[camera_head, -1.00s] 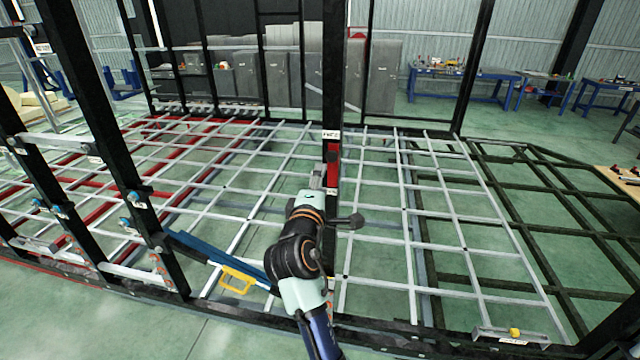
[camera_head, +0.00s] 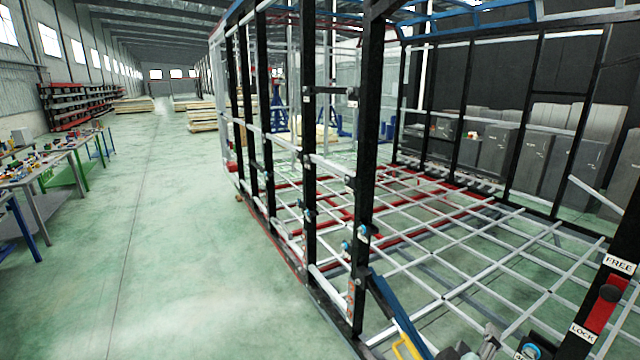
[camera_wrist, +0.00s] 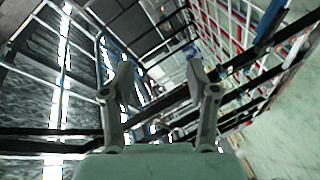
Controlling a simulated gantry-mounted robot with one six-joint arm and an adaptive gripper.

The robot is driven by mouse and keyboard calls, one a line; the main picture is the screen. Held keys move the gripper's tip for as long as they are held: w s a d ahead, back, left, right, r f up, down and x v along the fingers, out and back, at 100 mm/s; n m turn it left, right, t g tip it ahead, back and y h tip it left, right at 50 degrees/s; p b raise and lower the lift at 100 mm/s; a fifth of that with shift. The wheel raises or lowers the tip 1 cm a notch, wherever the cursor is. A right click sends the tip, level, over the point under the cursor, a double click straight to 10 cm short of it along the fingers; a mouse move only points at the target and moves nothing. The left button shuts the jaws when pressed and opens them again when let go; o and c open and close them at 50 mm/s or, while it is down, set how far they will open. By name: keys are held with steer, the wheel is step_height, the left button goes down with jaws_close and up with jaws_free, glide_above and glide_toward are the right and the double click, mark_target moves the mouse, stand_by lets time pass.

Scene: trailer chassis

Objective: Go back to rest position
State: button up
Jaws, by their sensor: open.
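My gripper (camera_wrist: 160,82) shows in the wrist view with its two grey fingers spread apart and nothing between them. Beyond the fingers are bars of the trailer frame, seen at a steep tilt. In the head view the trailer chassis (camera_head: 362,215) of black posts and pale floor bars fills the right half. A small part of my arm seems to show at the bottom right edge there, and my gripper's fingers cannot be made out. A black post at the lower right carries a red lock plate (camera_head: 600,304) between labels reading FREE and LOCK.
A blue bar (camera_head: 392,310) with a yellow handle (camera_head: 407,347) stands at the chassis's near corner. A wide clear green floor (camera_head: 150,230) runs along the left. Workbenches (camera_head: 45,175) stand at the far left. Grey cabinets (camera_head: 535,150) stand behind the chassis.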

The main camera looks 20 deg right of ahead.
steer(key=s+a+f+t+y, duration=0.1)
steer(key=a+y, duration=0.3)
steer(key=a, duration=0.8)
steer(key=s+a+f+t+y, duration=0.1)
steer(key=s+a+f+y, duration=0.1)
steer(key=a, duration=1.1)
steer(key=s+a+f+t+y+p, duration=0.1)
steer(key=s+a+f+t+y, duration=0.1)
steer(key=a+y, duration=0.5)
steer(key=s+a, duration=0.1)
steer(key=a, duration=0.4)
steer(key=shift+a+f+m, duration=0.2)
steer(key=shift+f+m, duration=0.1)
steer(key=shift+m, duration=0.1)
steer(key=shift+w, duration=0.1)
